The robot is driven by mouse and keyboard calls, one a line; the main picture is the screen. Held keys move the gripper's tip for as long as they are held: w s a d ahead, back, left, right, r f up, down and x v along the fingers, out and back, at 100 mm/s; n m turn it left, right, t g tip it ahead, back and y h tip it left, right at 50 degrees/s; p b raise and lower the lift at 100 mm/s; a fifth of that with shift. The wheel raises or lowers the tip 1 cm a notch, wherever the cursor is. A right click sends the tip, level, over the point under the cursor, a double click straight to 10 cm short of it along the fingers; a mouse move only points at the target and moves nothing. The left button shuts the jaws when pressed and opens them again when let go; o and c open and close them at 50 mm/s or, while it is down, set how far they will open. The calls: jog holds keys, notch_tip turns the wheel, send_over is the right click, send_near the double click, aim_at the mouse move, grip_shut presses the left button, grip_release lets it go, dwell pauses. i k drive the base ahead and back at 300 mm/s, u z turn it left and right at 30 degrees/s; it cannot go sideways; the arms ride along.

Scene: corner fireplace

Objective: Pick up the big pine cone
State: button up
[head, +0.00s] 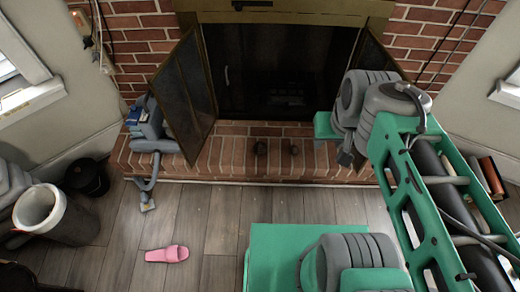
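Two small dark brown round shapes, which look like pine cones, sit on the brick hearth in front of the fireplace. The left one (260,147) looks slightly bigger than the right one (294,150), and they stand apart. My arm reaches in from the right. Its grey and green end is over the right part of the hearth, to the right of both cones. What seems to be my gripper (345,157) shows only as a small dark part under the wrist. Its fingers are too small and covered to tell open from shut. Nothing touches the cones.
The fireplace's glass doors stand open; the left door (184,95) juts over the hearth. A grey device with a blue box (150,128) is at the hearth's left. A pink slipper (167,254), a grey bin (57,214) and a black pot (88,177) are on the floor.

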aim_at(260, 148)
jog(key=z, duration=0.05)
jog(key=k, duration=0.4)
jog(key=u, duration=0.95)
jog(key=i, duration=1.3)
jog(key=u, duration=0.7)
